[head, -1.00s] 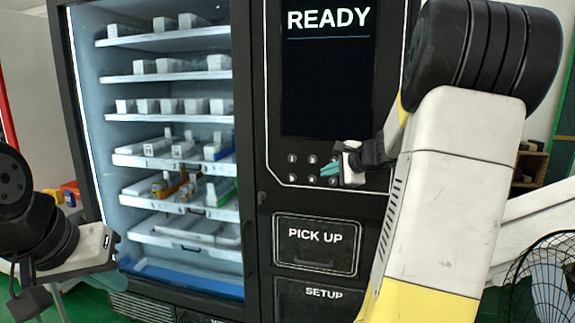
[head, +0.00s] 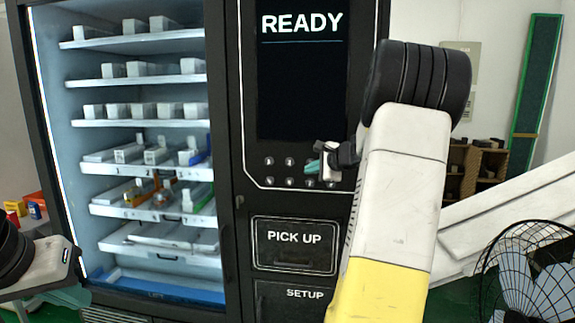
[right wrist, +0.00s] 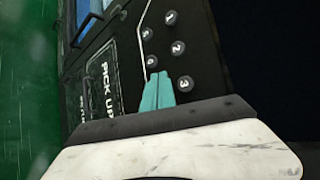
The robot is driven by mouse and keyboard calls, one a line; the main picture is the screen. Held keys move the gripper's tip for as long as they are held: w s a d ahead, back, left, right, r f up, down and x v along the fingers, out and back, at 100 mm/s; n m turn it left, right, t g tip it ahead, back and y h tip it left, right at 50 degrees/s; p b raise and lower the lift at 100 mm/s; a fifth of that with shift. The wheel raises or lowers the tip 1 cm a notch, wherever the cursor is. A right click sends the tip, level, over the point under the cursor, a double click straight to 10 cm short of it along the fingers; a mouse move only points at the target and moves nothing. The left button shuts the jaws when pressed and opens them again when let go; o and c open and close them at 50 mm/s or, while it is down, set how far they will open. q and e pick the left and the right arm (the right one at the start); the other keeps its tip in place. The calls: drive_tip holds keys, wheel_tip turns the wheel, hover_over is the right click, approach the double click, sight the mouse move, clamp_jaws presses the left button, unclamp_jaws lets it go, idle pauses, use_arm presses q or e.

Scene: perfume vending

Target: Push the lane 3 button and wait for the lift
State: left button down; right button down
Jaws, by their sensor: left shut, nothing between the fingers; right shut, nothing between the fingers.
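The black vending machine's button panel (head: 278,172) has several round buttons below a screen (head: 302,80) reading READY. In the right wrist view the button marked 3 (right wrist: 185,83) is below the buttons marked 1 (right wrist: 170,17) and 2 (right wrist: 178,47). My right gripper (head: 312,167) is shut, its teal fingertips at the panel's upper right, covering part of it. In the right wrist view the fingertips (right wrist: 157,80) appear just left of button 3; I cannot tell whether they touch the panel. My left gripper (head: 70,296) is shut and empty at the lower left, away from the panel.
Glass-fronted shelves (head: 150,122) hold white boxes and perfume bottles left of the panel. A PICK UP hatch (head: 294,246) is below the buttons. A wire-caged fan (head: 530,270) stands at the lower right. A shelf unit (head: 475,170) is behind on the right.

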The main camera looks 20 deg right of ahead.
drive_tip(key=shift+w+d, duration=0.6)
drive_tip(key=shift+w, duration=0.35)
drive_tip(key=shift+w+d, duration=0.55)
drive_tip(key=shift+w, duration=0.35)
idle(0.6)
drive_tip(key=shift+w+d, duration=0.2)
drive_tip(key=shift+w, duration=0.15)
drive_tip(key=shift+w+d, duration=0.2)
drive_tip(key=shift+w, duration=0.1)
idle(0.7)
idle(0.4)
drive_tip(key=shift+s+a, duration=0.4)
drive_tip(key=shift+s, duration=0.3)
drive_tip(key=shift+s, duration=0.1)
drive_tip(key=shift+s+a, duration=0.65)
drive_tip(key=shift+s, duration=0.35)
drive_tip(key=shift+s+a, duration=0.65)
drive_tip(key=shift+s, duration=0.35)
